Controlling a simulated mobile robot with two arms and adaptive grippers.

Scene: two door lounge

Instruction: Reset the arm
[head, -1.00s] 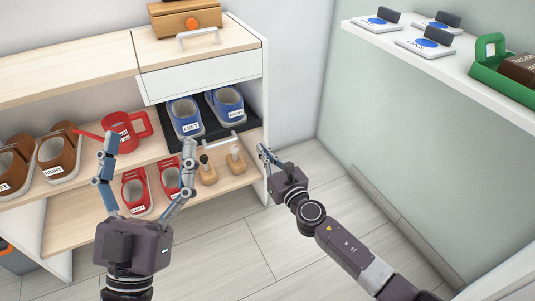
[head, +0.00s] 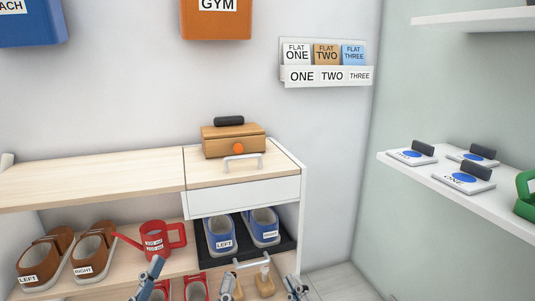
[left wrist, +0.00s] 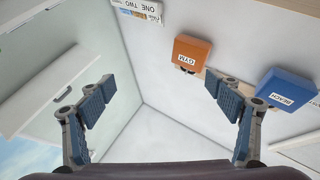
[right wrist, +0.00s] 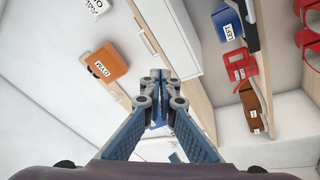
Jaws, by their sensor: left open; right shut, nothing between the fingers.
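My left gripper (head: 190,279) shows only by its fingertips at the bottom of the head view, in front of the lower shoe shelf. Its fingers are wide apart in the left wrist view (left wrist: 162,92), with nothing between them. My right gripper (head: 297,288) shows at the bottom edge of the head view, just right of the left one and near the cabinet's right side. In the right wrist view (right wrist: 155,82) its fingertips are together and hold nothing. Most of both arms is out of the head view.
The shoe cabinet (head: 95,184) stands close ahead, holding brown shoes (head: 91,254), a red watering can (head: 155,239) and blue shoes (head: 221,236). A wooden box (head: 233,141) sits on top. A wall shelf (head: 465,205) juts in at right. Floor (head: 342,282) shows between.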

